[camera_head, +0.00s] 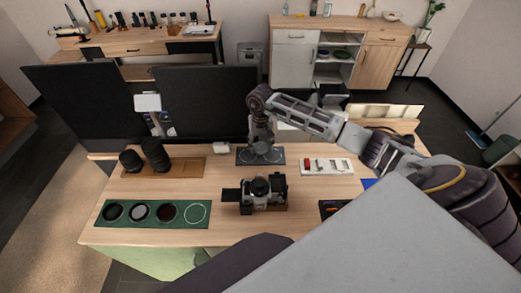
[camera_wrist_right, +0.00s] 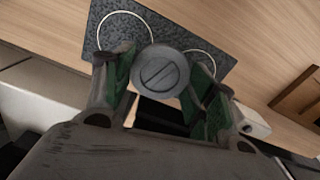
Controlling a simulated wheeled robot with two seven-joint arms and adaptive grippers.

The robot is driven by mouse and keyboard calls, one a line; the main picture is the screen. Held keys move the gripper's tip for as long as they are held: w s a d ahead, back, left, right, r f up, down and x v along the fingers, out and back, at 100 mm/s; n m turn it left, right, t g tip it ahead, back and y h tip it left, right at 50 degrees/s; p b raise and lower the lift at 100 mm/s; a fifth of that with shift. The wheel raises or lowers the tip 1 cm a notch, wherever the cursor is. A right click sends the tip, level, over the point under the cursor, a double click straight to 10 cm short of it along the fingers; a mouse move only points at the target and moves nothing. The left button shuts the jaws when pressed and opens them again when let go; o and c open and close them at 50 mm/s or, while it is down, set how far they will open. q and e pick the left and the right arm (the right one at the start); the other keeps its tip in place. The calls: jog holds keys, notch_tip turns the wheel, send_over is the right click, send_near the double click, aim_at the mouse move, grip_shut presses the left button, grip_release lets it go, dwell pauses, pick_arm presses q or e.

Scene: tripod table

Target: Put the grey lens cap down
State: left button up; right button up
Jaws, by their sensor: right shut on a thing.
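The grey lens cap (camera_wrist_right: 160,72) is a round disc with a slot-like mark across its face. In the right wrist view it sits between the two green-padded fingers of my right gripper (camera_wrist_right: 160,85), which is shut on it. In the head view my right gripper (camera_head: 261,146) points down over the dark grey mat (camera_head: 240,160) at the back middle of the table; the cap cannot be made out there. The mat, also in the right wrist view (camera_wrist_right: 111,53), has two white outlined circles, partly hidden by the fingers and cap. My left gripper is not in view.
A camera (camera_head: 262,190) stands in front of the mat. A green mat (camera_head: 202,224) with dark round filters lies front left. A wooden tray (camera_head: 187,169) with black lenses is at left, a white tray (camera_head: 345,168) at right. Black screens (camera_head: 205,100) stand behind.

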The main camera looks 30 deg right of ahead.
aim_at(260, 147)
jog(key=shift+f+p, duration=0.3)
jog(key=shift+f, duration=1.3)
jog(key=shift+f, duration=0.2)
jog(key=o, duration=1.1)
jog(key=shift+c, duration=0.2)
jog(key=shift+r, duration=0.2)
notch_tip(260, 147, up, 12)
jog(key=b, duration=0.2)
